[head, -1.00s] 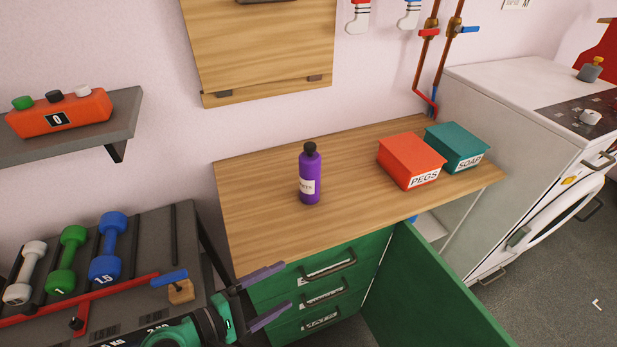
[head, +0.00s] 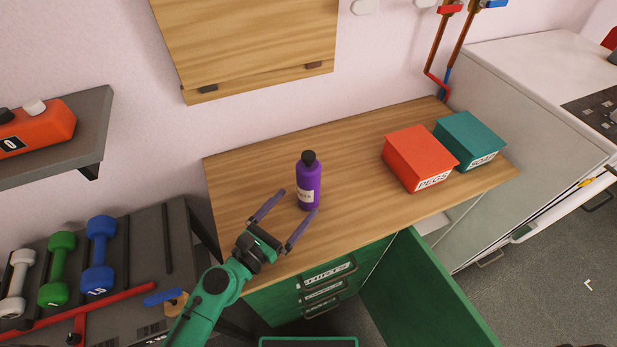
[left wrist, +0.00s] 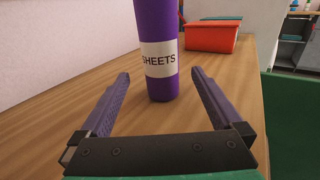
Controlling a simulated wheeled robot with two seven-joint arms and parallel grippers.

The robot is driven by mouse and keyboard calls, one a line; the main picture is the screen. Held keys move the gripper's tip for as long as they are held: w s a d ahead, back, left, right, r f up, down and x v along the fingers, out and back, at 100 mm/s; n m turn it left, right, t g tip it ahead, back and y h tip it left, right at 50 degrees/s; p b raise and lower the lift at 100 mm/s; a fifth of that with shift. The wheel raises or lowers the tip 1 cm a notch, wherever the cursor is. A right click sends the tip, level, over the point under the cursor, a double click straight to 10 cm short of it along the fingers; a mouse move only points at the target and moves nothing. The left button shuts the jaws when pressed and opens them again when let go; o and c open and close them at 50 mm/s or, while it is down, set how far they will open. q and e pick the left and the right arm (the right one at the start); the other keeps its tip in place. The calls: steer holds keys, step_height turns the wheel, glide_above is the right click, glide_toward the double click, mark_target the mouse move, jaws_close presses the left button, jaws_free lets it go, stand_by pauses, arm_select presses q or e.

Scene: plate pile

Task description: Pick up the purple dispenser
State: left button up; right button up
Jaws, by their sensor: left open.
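The purple dispenser (head: 309,184) with a black cap stands upright on the wooden counter (head: 360,145). In the left wrist view the dispenser (left wrist: 157,25) shows a white label reading SHEETS; its top is out of frame. My left gripper (head: 299,201) is open and empty, low over the counter just in front of the dispenser. In the left wrist view its two purple fingers (left wrist: 161,74) point forward, with the dispenser straight ahead, at or just beyond the fingertips. I see no contact. My right gripper is not in view.
A red PEGS box (head: 417,155) and a teal SOAP box (head: 470,138) stand on the counter to the right. A green door (head: 425,295) stands open below. A dumbbell rack (head: 130,285) is at left, a shelf (head: 95,130) above it. The counter around the dispenser is clear.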

mark_target(302, 196)
arm_select(q)
steer(key=w+d+p, duration=0.1)
steer(key=w+d+r+p, duration=0.1)
steer(key=w, duration=0.1)
steer(key=shift+d, duration=0.25)
steer(key=shift+f+x, duration=0.25)
steer(key=shift+x, duration=0.9)
steer(key=shift+w+f, duration=0.15)
jaws_close()
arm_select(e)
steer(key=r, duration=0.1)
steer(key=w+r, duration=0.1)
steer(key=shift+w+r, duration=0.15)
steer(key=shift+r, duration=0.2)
